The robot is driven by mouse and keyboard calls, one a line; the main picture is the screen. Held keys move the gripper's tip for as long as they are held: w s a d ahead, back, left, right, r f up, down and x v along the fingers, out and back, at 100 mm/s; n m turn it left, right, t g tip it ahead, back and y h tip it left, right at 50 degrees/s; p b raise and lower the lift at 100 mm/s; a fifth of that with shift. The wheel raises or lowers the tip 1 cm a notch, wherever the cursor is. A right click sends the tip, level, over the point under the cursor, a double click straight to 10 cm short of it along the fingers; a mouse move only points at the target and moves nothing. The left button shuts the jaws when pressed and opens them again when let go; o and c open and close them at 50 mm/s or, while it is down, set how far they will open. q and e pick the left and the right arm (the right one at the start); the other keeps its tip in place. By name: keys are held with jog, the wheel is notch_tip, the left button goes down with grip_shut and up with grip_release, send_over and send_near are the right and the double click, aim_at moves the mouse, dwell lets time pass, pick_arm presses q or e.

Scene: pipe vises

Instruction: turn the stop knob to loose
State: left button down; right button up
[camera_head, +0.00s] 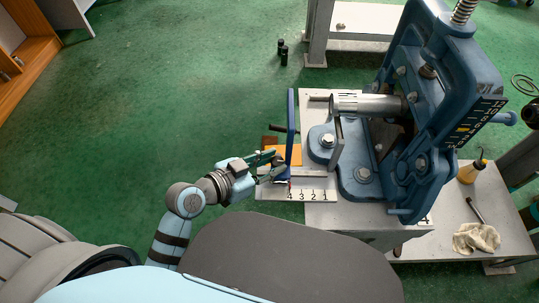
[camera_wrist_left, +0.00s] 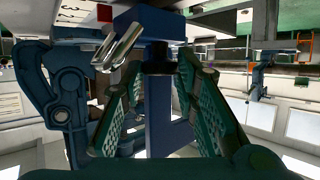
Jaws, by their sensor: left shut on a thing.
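My left gripper (camera_head: 272,166) reaches in from the left to the foot of an upright blue stop plate (camera_head: 291,122). The plate stands by a white scale (camera_head: 297,194) marked 4 3 2 1. In the left wrist view, the gripper's two green padded fingers (camera_wrist_left: 160,78) stand on either side of a dark round knob (camera_wrist_left: 158,60) under a blue block (camera_wrist_left: 146,22). The gripper is shut on this knob, which looks like the stop knob. The knob is hidden by the fingers in the head view. Its loose or tight setting cannot be read. My right gripper is not in view.
A blue pipe vise (camera_head: 362,176) with a metal pipe (camera_head: 368,104) stands right of the stop. An orange plate (camera_head: 290,154) lies behind the gripper. Green floor at left is open.

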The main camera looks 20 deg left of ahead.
pick_arm(q)
jog(key=shift+d+n+y+p, duration=0.1)
jog(key=shift+n+y+p, duration=0.2)
jog(key=shift+n+p, duration=0.1)
jog(key=shift+t, duration=0.3)
jog(key=c, duration=1.3)
grip_release()
jog(key=shift+s, duration=0.1)
jog(key=v, duration=1.2)
jog(key=shift+d, duration=0.1)
